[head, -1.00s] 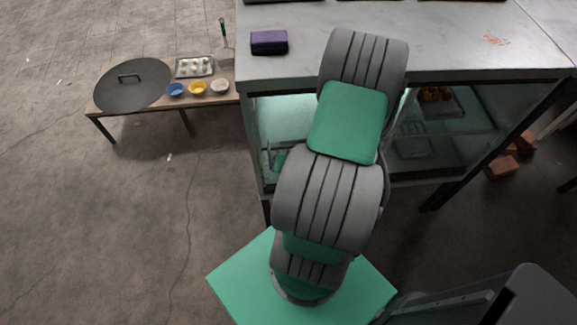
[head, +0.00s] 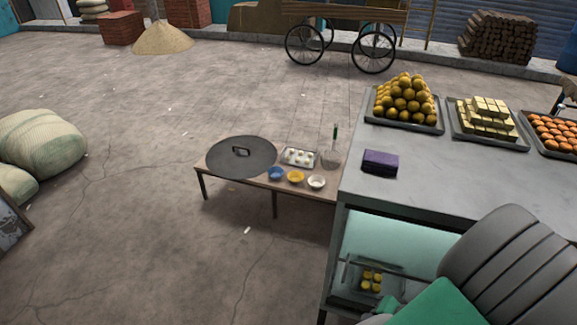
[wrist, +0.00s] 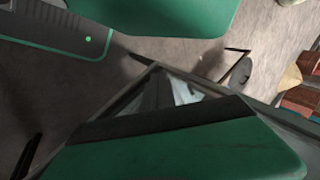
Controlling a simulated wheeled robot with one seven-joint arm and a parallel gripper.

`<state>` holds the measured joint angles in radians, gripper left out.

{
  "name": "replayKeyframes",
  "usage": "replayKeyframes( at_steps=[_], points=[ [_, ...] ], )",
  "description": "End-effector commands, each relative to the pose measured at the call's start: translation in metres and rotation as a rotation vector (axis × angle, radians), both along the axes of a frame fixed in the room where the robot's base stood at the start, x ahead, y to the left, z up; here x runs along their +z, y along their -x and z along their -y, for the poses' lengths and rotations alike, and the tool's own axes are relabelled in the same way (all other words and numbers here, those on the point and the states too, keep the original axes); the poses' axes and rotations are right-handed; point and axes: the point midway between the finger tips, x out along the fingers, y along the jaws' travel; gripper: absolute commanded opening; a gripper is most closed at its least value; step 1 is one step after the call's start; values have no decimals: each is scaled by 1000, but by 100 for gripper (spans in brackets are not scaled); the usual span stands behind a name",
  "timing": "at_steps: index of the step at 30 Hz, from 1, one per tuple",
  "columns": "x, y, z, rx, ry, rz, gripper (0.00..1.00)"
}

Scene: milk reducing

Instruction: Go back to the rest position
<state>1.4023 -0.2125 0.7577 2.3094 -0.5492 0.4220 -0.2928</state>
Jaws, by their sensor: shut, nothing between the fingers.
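My gripper (wrist: 165,121) shows in the wrist view as a green block with a dark front edge, across the bottom of the picture. It is shut and I see nothing held in it. In the head view the gripper is out of sight; only grey and green links of my arm show at the lower right, in front of the metal counter (head: 420,180).
A purple box (head: 380,162) and trays of sweets, one with yellow balls (head: 403,98), stand on the counter. A low bench (head: 232,180) holds a dark round lid (head: 225,157) and small bowls. Open floor lies to the left.

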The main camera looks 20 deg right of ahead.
Motion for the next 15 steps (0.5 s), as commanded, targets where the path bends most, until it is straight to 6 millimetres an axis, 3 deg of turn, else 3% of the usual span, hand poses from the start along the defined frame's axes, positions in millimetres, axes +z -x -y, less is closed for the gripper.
replayKeyframes(
  at_steps=[3, 7, 11, 15],
  points=[
    [-1, 47, -15, -79, -128, -205, 0],
    [30, 87, 4, -155, -117, -415, 0],
    [65, 83, 20, -110, -9, -502, 0],
    [103, 55, 31, -5, 141, -502, 0]
  ],
)
